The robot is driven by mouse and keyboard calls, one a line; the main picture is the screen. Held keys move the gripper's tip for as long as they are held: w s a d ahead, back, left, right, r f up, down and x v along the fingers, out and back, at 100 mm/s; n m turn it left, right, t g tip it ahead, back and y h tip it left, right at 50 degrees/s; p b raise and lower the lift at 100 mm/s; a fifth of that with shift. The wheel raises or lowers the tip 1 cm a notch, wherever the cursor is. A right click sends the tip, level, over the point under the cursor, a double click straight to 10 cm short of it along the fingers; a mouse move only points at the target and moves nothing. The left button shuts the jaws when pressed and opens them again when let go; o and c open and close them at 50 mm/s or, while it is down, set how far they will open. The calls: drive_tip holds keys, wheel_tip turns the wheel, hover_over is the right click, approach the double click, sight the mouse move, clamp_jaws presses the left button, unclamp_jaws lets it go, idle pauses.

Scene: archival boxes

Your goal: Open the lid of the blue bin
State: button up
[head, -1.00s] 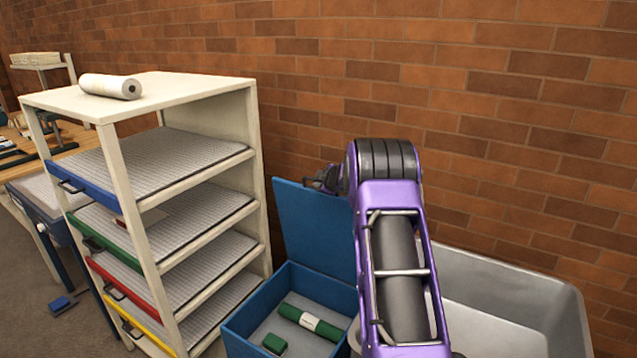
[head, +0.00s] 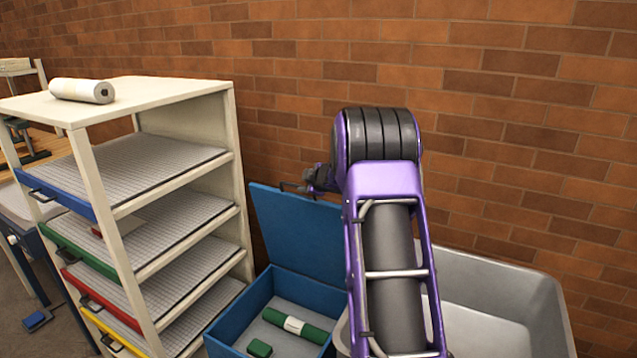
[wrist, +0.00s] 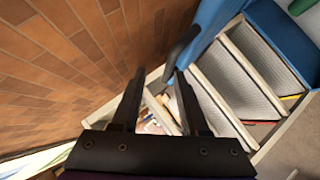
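The blue bin (head: 232,325) stands at the bottom centre of the head view. Its blue lid (head: 295,232) stands raised at the back of the bin, so the inside shows. A dark handle (head: 290,187) sits at the lid's top edge; it also shows in the wrist view (wrist: 181,48). My gripper (head: 312,180) is beside the handle, near the lid's top right corner, partly hidden by my arm. In the wrist view, the two fingers of my gripper (wrist: 159,76) are apart with nothing held between them. The handle lies just beyond the right fingertip; I cannot tell whether they touch.
A green roll (head: 297,325) and a small green box (head: 259,348) lie in the bin. A cream shelf unit (head: 107,190) with coloured trays stands left, a white roll (head: 82,90) on top. A grey tub (head: 535,325) stands right. A brick wall (head: 500,130) is behind.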

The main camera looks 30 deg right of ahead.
drive_tip(key=v, duration=1.1)
drive_tip(key=shift+r, duration=0.1)
